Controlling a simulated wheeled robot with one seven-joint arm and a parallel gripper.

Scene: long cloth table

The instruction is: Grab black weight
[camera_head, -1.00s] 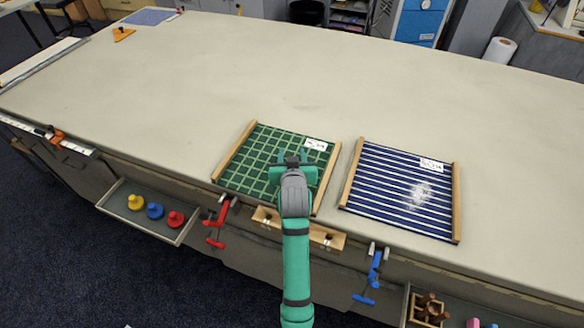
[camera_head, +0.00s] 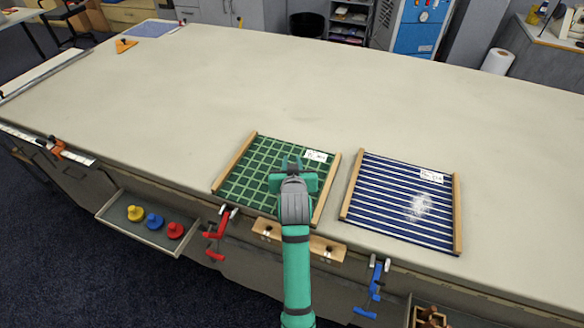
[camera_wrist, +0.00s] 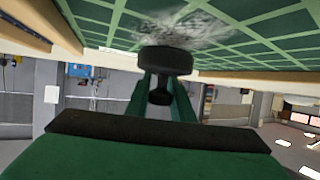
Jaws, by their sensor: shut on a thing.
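A black weight (camera_wrist: 165,61) with a narrow neck and small knob shows in the wrist view. My gripper (camera_wrist: 161,97) is shut on its neck, a teal finger on each side. The weight's wide disc is against or close to a grey-white smudge on the green checked cloth (camera_wrist: 255,40); I cannot tell whether it touches. In the head view my gripper (camera_head: 291,163) is over the green cloth (camera_head: 251,170) in its wooden-sided frame, and the weight is hidden or too small to make out.
A blue striped framed cloth (camera_head: 385,190) with a white smudge lies to the right. Red (camera_head: 220,232) and blue (camera_head: 375,285) clamps grip the table's front edge. An open drawer (camera_head: 120,212) holds yellow, blue and red weights.

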